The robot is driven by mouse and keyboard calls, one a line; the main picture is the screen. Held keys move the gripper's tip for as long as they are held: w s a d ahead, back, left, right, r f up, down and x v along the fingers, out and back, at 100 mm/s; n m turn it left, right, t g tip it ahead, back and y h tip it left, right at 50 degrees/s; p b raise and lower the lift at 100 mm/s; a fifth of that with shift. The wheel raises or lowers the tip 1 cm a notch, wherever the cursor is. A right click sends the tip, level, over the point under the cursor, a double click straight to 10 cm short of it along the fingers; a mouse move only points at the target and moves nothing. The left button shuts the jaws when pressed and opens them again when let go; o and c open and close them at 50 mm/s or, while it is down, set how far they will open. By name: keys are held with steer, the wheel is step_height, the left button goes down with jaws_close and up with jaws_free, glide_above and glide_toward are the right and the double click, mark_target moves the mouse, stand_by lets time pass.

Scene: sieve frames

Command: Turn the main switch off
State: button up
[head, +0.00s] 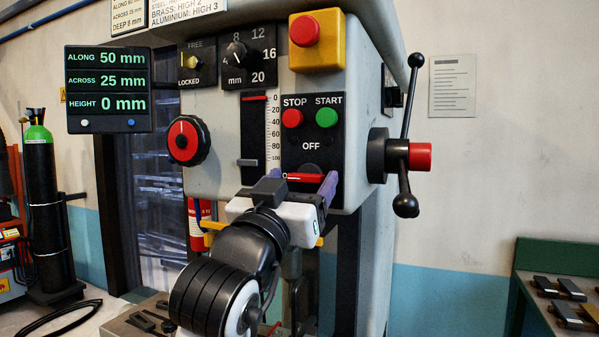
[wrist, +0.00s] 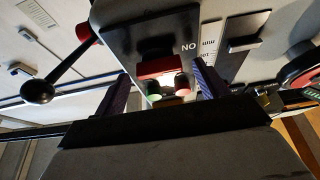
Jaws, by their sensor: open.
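The main switch has a red bar handle (head: 305,177) at the bottom of the black panel with the STOP and START buttons. The bar lies level in the head view, its left end by a partly covered label that seems to read ON. The OFF label (head: 311,146) is above it. My gripper (head: 299,181) is open at the switch, one finger on each side of the bar. In the wrist view, the red handle (wrist: 155,68) shows between the two spread fingers of my gripper (wrist: 161,70). I cannot tell whether either finger touches it.
The red STOP button (head: 292,118) and green START button (head: 327,117) are just above. A yellow box with a red button (head: 305,31) is higher up. A long lever with black knobs (head: 407,140) stands at the right. A red-faced knob (head: 184,140) is at the left.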

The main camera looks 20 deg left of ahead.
steer(key=shift+w, duration=0.2)
steer(key=shift+c, duration=0.2)
steer(key=c, duration=0.9)
steer(key=shift+c, duration=0.2)
